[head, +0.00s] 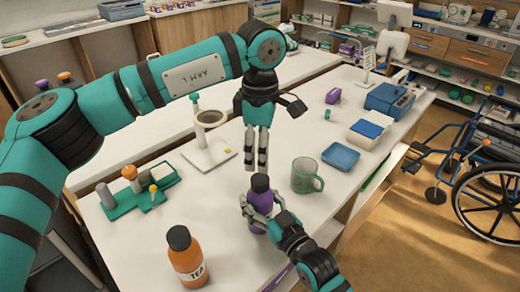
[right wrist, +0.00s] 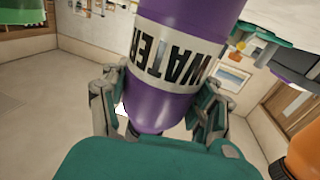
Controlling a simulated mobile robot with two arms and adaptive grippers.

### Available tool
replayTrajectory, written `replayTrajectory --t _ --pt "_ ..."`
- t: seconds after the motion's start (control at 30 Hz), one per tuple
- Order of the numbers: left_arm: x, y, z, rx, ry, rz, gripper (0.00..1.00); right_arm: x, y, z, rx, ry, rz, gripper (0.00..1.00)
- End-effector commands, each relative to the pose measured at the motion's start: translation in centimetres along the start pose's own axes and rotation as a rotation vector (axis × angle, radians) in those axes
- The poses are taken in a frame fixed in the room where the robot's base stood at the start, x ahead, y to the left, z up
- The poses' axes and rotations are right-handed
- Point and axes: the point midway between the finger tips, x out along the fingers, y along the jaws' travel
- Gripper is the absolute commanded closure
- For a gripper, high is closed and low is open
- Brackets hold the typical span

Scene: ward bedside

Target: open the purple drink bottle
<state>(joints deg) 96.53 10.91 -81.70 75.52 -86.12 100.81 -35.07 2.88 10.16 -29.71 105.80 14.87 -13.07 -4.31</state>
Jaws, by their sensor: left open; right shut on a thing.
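The purple drink bottle (head: 259,212) with a black cap (head: 260,183) stands near the front of the white table in the head view. My right gripper (head: 257,209) is shut around its body from the right. In the right wrist view the bottle (right wrist: 165,105) fills the middle, with a white WATER label, between the fingers of my right gripper (right wrist: 158,110). My left gripper (head: 256,168) points down above and just behind the cap, open and empty, its fingers close together in this view. The cap is on the bottle. The cap is out of the right wrist view.
An orange TEA bottle (head: 187,258) stands to the left front. A green mug (head: 306,176) and a blue tray (head: 340,156) are to the right. A green rack (head: 140,194) and a white stand (head: 208,157) are on the left. The table between bottle and rack is clear.

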Motion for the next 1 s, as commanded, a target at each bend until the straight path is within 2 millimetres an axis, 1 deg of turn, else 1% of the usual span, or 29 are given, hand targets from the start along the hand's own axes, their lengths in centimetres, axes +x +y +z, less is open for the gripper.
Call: replayTrajectory --t 0.03,0.2,0.5,0.6,0.7,0.8,0.9,1.0 --pt "-0.01 0.01 -0.02 0.105 0.0 0.0 0.41 -0.01 0.02 0.02 0.0 0.0 0.0 1.0" --pt "-0.03 0.0 -0.02 0.506 0.0 0.0 0.41 -0.01 0.02 0.02 0.0 0.0 0.0 1.0" --pt "-0.04 0.01 -0.03 1.203 0.001 0.0 0.41 -0.01 0.02 0.02 -0.001 -0.001 0.0 1.0" --pt "-0.03 0.02 -0.03 1.407 0.001 0.0 0.41 0.0 0.02 0.02 0.0 -0.001 0.0 1.0" --pt "-0.02 0.02 -0.03 1.57 0.001 0.0 0.41 0.0 0.02 0.02 0.0 -0.001 0.0 1.0" --pt "-0.02 0.01 -0.02 1.685 0.0 0.0 0.41 0.0 0.02 0.02 0.0 -0.001 0.0 1.0" --pt "0.04 0.01 -0.02 1.753 -0.001 0.0 0.41 0.0 0.02 0.02 0.0 -0.001 0.0 1.0" --pt "0.52 0.01 -0.03 1.78 -0.001 -0.001 0.41 0.0 0.02 0.02 -0.001 0.0 0.0 1.0"
